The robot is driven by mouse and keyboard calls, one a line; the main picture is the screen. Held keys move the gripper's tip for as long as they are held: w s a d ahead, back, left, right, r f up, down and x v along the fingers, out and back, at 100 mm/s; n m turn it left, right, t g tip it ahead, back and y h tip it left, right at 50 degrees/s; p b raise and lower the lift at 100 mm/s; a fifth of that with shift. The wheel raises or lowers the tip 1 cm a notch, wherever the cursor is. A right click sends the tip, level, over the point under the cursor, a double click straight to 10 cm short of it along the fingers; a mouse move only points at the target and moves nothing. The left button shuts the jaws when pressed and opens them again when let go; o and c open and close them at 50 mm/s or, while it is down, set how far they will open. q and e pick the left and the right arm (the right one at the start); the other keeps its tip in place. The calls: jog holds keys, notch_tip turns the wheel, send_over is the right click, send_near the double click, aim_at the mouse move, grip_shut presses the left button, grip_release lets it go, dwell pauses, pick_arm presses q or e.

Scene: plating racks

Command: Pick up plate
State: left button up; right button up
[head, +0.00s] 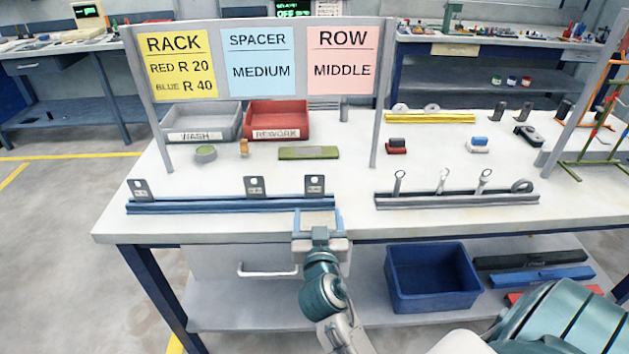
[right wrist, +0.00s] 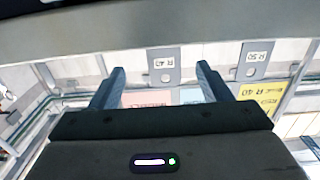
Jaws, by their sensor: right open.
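Several small grey plates with a hole stand upright in a blue rail (head: 225,206) at the table's front. The right-hand plate (head: 314,185) is directly beyond my right gripper (head: 318,217); the middle plate (head: 254,186) and left plate (head: 139,189) are farther left. In the right wrist view, which is upside down, a plate marked R 40 (right wrist: 163,66) appears between the open fingers of my right gripper (right wrist: 161,72). The fingers look empty. A plate marked R 50 (right wrist: 256,60) is off to one side. My left gripper is not in view.
A sign frame (head: 258,63) stands behind the rail. A grey wash bin (head: 202,136), a red rework bin (head: 276,134) and a green block (head: 308,153) sit behind. A grey rail (head: 457,200) with ring tools is at right. A blue crate (head: 432,293) is below.

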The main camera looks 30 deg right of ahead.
aim_at(314, 190)
jog(key=shift+w+d+r, duration=0.15)
jog(key=shift+w+d, duration=0.2)
jog(key=shift+w, duration=0.3)
jog(key=shift+w+d+r+p, duration=0.15)
jog(key=shift+w+d+p, duration=0.15)
jog(key=shift+w, duration=0.15)
jog(key=shift+w+d+r+p, duration=0.15)
jog(key=shift+w+p, duration=0.15)
jog(key=shift+w, duration=0.15)
jog(key=shift+w+d, duration=0.45)
jog(key=shift+w, duration=0.1)
jog(key=p+x, duration=0.1)
jog(key=x, duration=0.2)
jog(key=p+x, duration=0.1)
jog(key=shift+w+a+r+p, duration=0.1)
jog(key=shift+w+r+p, duration=0.15)
jog(key=shift+r+p, duration=0.1)
jog(key=shift+w+d+f, duration=0.25)
jog(key=shift+w+d, duration=0.1)
jog(key=shift+w, duration=0.15)
jog(key=shift+r, duration=0.1)
jog(key=c, duration=1.2)
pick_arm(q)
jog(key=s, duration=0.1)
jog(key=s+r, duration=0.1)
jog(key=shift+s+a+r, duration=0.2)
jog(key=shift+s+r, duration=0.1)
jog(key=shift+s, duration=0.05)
pick_arm(e)
jog(key=shift+o, duration=0.2)
